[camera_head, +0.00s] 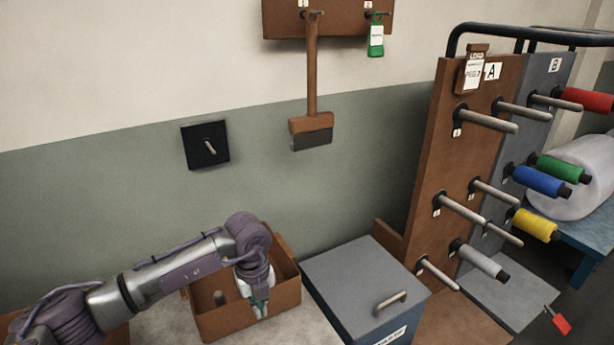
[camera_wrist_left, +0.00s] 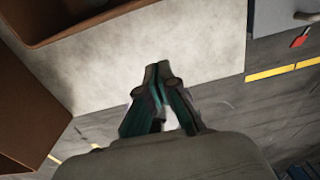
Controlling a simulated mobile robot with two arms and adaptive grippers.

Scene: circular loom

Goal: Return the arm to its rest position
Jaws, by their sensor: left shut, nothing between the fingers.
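My left arm comes in from the lower left in the head view. Its gripper (camera_head: 260,309) points down over the front part of an open brown box (camera_head: 222,326). In the left wrist view the gripper's (camera_wrist_left: 158,72) two fingertips meet, and nothing is between them. The box's edge (camera_wrist_left: 85,24) shows at the upper left of that view, apart from the fingers. Pale bench surface and dark floor lie beyond the fingertips. My right gripper is in neither view.
A grey lidded bin (camera_head: 345,275) with a handle stands right of the box. A brown peg board (camera_head: 430,160) with several pegs and a grey board (camera_head: 535,130) with coloured spools stand further right. A brush (camera_head: 311,130) hangs on the wall. A red tag (camera_head: 561,324) shows lower right.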

